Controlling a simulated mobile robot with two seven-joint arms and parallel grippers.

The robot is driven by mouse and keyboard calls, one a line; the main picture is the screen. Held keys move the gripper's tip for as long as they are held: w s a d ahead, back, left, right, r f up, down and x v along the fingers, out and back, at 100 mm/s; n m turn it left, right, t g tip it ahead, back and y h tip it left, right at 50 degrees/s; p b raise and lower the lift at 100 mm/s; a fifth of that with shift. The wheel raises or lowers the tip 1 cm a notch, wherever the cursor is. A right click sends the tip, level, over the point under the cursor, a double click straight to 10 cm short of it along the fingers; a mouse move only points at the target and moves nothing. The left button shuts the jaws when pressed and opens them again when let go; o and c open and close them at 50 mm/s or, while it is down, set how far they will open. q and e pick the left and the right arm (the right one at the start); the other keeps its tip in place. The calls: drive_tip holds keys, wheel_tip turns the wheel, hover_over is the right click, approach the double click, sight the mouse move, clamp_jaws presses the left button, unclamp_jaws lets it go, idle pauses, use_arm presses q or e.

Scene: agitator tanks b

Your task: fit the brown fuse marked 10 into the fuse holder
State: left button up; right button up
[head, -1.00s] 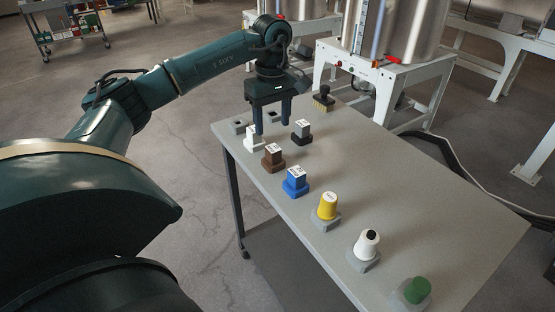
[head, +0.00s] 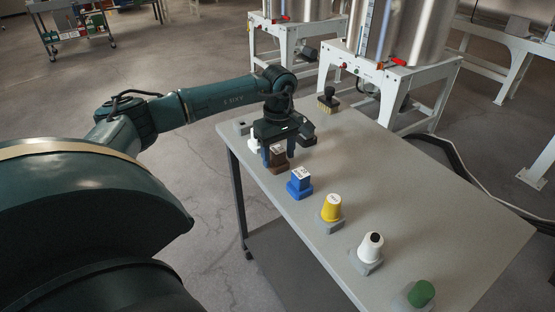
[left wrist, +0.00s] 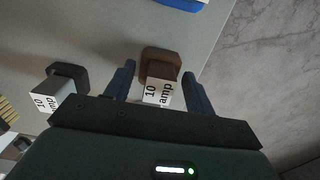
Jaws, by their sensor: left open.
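The brown fuse (head: 278,166) stands upright on the table, on a wider brown base. In the left wrist view the brown fuse (left wrist: 160,66) shows a white label reading "10 amp". My left gripper (head: 278,154) is open, pointing down over it. In the left wrist view the gripper (left wrist: 159,72) has one finger on each side of the fuse, with small gaps visible. A grey block with a dark slot (head: 241,127) at the table's far left corner may be the fuse holder; I cannot tell for certain. My right gripper is not in view.
Close by stand a white block (head: 253,144) and a dark-based block (head: 308,139), also marked 10 amp. Blue (head: 299,183), yellow (head: 331,208), white (head: 370,246) and green (head: 421,293) pieces run toward the front. The table's right side is clear.

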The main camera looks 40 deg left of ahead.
sight(279, 151)
use_arm(q)
drive_tip(key=c, duration=1.1)
drive_tip(key=shift+r, duration=0.1)
wheel_tip(279, 151, up, 10)
drive_tip(key=shift+f, duration=0.1)
drive_tip(key=o, duration=0.5)
drive_tip(key=shift+c, duration=0.2)
clamp_jaws()
